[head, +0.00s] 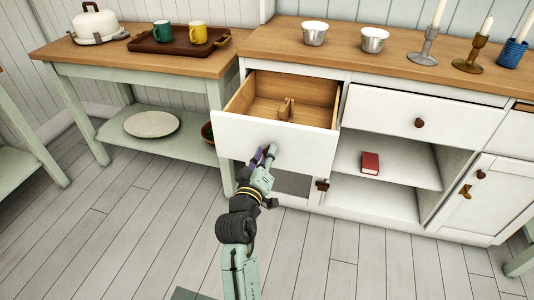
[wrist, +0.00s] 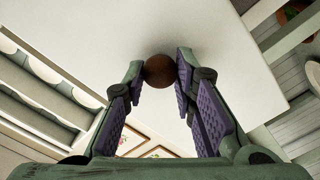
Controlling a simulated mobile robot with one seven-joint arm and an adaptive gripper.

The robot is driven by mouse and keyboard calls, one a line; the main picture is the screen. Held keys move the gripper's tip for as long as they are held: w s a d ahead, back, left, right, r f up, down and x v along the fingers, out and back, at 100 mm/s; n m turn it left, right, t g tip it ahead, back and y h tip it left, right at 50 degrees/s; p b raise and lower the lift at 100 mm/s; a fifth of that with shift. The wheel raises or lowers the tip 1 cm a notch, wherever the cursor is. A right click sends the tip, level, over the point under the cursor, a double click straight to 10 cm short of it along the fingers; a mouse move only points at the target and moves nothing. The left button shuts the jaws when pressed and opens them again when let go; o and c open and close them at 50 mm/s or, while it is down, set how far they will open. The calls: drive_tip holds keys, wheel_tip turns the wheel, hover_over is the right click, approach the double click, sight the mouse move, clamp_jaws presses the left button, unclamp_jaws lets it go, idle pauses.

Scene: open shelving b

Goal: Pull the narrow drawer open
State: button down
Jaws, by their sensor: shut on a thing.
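The narrow drawer (head: 264,138) at the left of the white cabinet stands well open, its front pulled out past the cabinet face. Its wooden inside shows, with a small wooden divider. My gripper (head: 265,156) is at the drawer front in the head view and hides most of the knob there. In the wrist view, my gripper (wrist: 160,72) is shut on the round brown knob (wrist: 159,71), with one finger on each side of it. The white drawer front (wrist: 225,45) fills much of the wrist view behind the knob.
A wider shut drawer (head: 421,112) is to the right, above an open shelf with a red book (head: 370,163). Cups and candlesticks stand on the wooden top (head: 345,50). A green side table (head: 150,65) stands left. The floor (head: 130,240) in front is clear.

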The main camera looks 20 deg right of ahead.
drive_tip(key=shift+s+a, duration=0.15)
drive_tip(key=shift+s, duration=0.1)
drive_tip(key=c, duration=1.3)
unclamp_jaws()
drive_tip(key=shift+s+a, duration=0.1)
drive_tip(key=v, duration=0.7)
drive_tip(key=shift+a, duration=0.15)
